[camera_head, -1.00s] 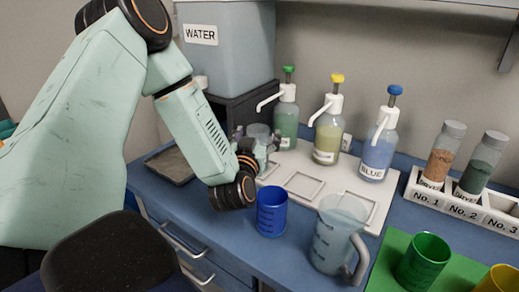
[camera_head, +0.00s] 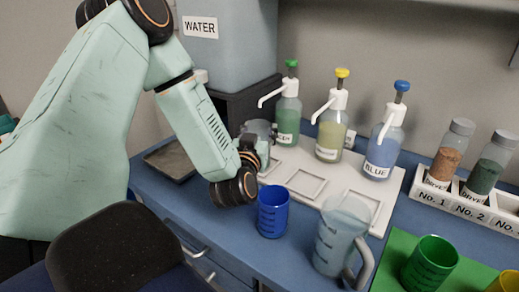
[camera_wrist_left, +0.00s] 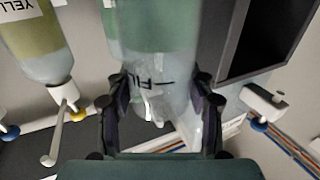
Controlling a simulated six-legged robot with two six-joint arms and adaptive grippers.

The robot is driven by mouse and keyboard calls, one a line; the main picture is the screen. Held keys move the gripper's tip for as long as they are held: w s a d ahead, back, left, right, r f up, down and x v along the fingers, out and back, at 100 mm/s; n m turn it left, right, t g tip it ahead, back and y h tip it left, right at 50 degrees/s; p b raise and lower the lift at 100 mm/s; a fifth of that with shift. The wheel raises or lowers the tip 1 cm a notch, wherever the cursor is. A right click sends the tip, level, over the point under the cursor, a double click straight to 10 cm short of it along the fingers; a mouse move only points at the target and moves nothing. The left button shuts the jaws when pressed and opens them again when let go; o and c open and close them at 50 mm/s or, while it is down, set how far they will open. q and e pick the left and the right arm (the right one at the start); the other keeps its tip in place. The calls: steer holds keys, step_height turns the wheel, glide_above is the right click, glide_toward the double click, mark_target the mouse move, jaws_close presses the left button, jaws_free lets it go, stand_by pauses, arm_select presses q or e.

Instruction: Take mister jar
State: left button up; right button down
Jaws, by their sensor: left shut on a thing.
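A clear glass jar (camera_head: 262,128) stands at the left end of the white bottle tray, partly hidden behind my left wrist. My left gripper (camera_head: 258,148) is at the jar, with its fingers mostly hidden in the head view. In the left wrist view, the dark fingers of my left gripper (camera_wrist_left: 162,88) are shut on the see-through jar (camera_wrist_left: 160,105), one on each side. Dark lettering, upside down and partly readable, shows through or on the jar. I cannot tell whether the jar touches the tray. My right gripper is not in view.
Green (camera_head: 287,122), yellow (camera_head: 332,128) and blue (camera_head: 384,145) pump bottles stand on the white tray (camera_head: 330,172). A blue cup (camera_head: 272,212) and a clear pitcher (camera_head: 340,236) stand in front. A water tank (camera_head: 235,60) is behind my left arm. A flat dark tray (camera_head: 170,162) lies left.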

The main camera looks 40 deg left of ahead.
arm_select(q)
steer(key=shift+r, duration=0.1)
steer(key=shift+c, duration=0.6)
steer(key=shift+w+a, duration=0.1)
steer(key=shift+w, duration=0.1)
steer(key=c, duration=0.6)
steer(key=shift+s, duration=0.15)
jaws_close()
